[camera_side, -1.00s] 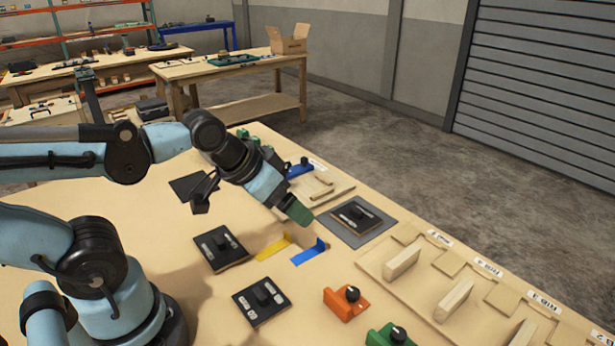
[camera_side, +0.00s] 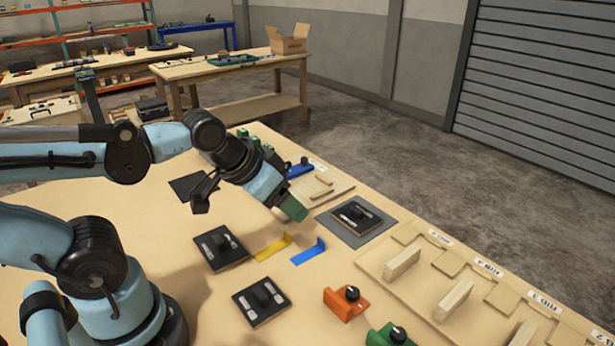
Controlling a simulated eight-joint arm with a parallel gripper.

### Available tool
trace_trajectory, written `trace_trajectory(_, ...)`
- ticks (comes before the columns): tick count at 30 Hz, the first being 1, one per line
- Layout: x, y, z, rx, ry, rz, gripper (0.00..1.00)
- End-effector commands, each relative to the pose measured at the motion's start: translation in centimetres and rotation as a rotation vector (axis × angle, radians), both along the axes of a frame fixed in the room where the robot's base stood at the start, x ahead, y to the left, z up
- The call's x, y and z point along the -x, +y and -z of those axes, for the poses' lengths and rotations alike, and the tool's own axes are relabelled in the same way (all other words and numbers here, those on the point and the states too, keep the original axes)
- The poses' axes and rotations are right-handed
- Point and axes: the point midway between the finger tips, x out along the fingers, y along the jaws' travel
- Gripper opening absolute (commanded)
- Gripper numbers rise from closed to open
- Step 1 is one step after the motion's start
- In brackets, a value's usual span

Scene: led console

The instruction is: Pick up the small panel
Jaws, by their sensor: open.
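Several black panels with light strips and a raised black knob or grip lie on the wooden table. One panel (camera_side: 210,257) is left of centre, another panel (camera_side: 250,311) is nearer the front, and a third panel (camera_side: 356,228) rests on a dark grey mat (camera_side: 382,220) to the right. I cannot tell by sight which is the small panel. My gripper (camera_side: 293,209), with a green tip, hangs above the table between the left panel and the mat. It is open, apart from the panels, with nothing seen in it; its far finger is hidden.
A yellow bracket (camera_side: 272,249) and a blue bracket (camera_side: 310,254) stand below my gripper. An orange block with a knob (camera_side: 345,309) and a green one (camera_side: 388,338) are in front. A wooden rack with upright slats (camera_side: 402,263) fills the right side.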

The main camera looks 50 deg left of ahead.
Motion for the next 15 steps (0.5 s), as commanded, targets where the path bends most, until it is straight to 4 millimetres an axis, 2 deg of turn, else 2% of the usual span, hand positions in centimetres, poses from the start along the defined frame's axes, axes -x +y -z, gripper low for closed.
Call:
trace_trajectory(8,-0.8,0.1,-0.8,-0.001,0.023,-0.001,0.66)
trace_trajectory(15,-4.7,0.3,-3.5,-0.005,0.139,-0.002,0.66)
